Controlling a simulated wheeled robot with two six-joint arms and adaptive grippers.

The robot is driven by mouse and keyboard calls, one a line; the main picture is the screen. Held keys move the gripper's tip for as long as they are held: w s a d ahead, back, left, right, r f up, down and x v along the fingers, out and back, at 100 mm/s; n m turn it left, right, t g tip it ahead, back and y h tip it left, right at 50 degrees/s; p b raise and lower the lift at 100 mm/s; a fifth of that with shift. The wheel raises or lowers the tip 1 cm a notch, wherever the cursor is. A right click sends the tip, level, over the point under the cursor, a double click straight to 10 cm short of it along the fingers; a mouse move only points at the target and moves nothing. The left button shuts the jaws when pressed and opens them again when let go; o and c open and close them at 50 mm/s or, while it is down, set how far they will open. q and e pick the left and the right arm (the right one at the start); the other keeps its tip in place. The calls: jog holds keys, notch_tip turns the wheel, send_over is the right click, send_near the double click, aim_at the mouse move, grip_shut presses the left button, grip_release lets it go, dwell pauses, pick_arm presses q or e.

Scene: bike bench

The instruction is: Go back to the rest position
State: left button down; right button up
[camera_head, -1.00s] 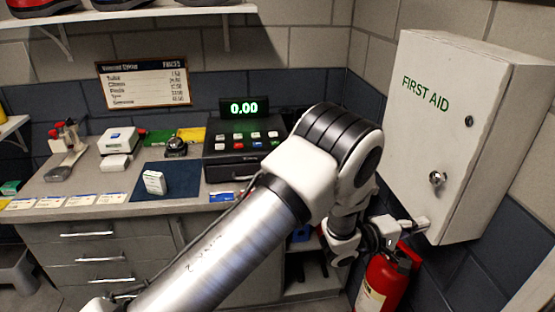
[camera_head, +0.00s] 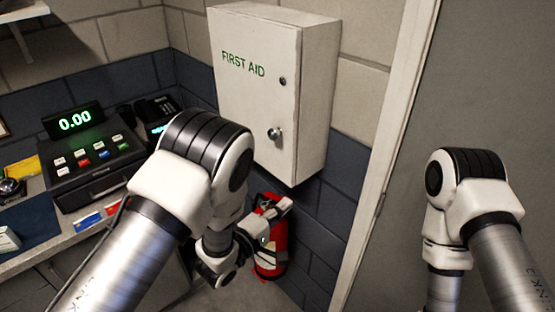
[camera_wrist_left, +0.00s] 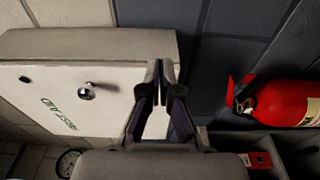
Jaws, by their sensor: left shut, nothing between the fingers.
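My left gripper (camera_head: 277,213) is in front of the wall below the first aid cabinet, overlapping the fire extinguisher in the head view. It is shut and empty; its two fingers (camera_wrist_left: 160,85) meet in the left wrist view. My left arm comes in from the lower left, bent at the elbow. My right arm (camera_head: 465,210) is at the right edge of the head view, bent downward. Its gripper is out of the picture.
A white first aid cabinet (camera_head: 250,95) hangs on the wall, its door closed. A red fire extinguisher (camera_head: 270,262) is below it. A grey door (camera_head: 490,90) is at right.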

pick_arm(q)
jog(key=s+a+f+n+g+y+b, duration=0.1)
jog(key=s+a+f+g+y+b, duration=0.2)
jog(key=a+f, duration=0.45)
jog(key=s+a+f+y+b, duration=0.3)
jog(key=s+a+f, duration=0.15)
jog(key=f, duration=0.55)
jog(key=s+a+f+n+g+y+b, duration=0.1)
jog(key=s+a+f+g+y+b, duration=0.15)
jog(key=a+f, duration=0.55)
jog(key=s+a+f+m+g, duration=0.1)
jog(key=s+f+m+g, duration=0.1)
jog(key=s, duration=0.5)
jog(key=s+a+f+m+g+y+b, duration=0.1)
jog(key=s+a+f+m+g, duration=0.1)
jog(key=s+m, duration=0.4)
jog(key=s+a+f+m+g+y, duration=0.1)
jog(key=s+f+m+g, duration=0.2)
jog(key=s, duration=0.7)
jog(key=shift+a+m+g, duration=0.25)
jog(key=shift+m+g, duration=0.25)
jog(key=shift+g, duration=0.35)
jog(key=shift+w+y, duration=0.1)
jog(key=shift+y, duration=0.15)
